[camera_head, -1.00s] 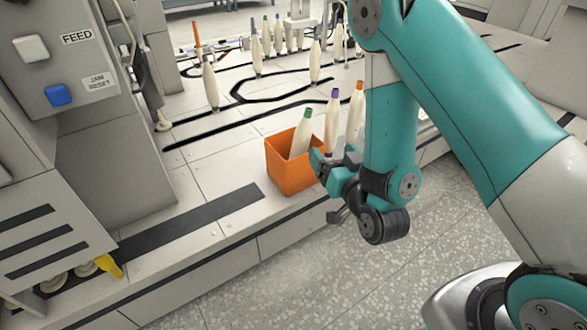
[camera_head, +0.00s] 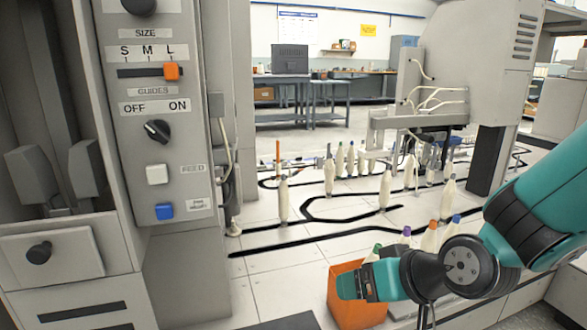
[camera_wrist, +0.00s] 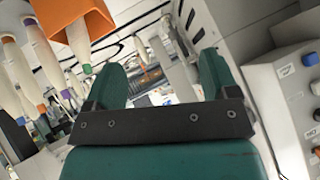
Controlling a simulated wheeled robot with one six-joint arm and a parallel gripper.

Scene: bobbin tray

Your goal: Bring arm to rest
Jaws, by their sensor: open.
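My gripper (camera_head: 348,285) is in front of the orange bin (camera_head: 357,316) in the head view and hides part of it. In the wrist view my gripper's two teal fingers (camera_wrist: 163,72) are spread apart, with nothing between them. The orange bin also shows in the wrist view (camera_wrist: 92,24), at the top left. A green-tipped bobbin (camera_head: 374,253) shows just above the bin; its lower part is hidden. Purple-tipped (camera_head: 406,239), orange-tipped (camera_head: 430,236) and blue-tipped (camera_head: 453,226) bobbins stand to its right, partly behind my arm.
A control panel (camera_head: 160,110) with a size slider, a guides knob and buttons stands at the left. Several pale bobbins (camera_head: 330,176) stand along black tracks farther back. A grey machine (camera_head: 460,70) stands at the back right. Bare table (camera_head: 275,285) lies left of the bin.

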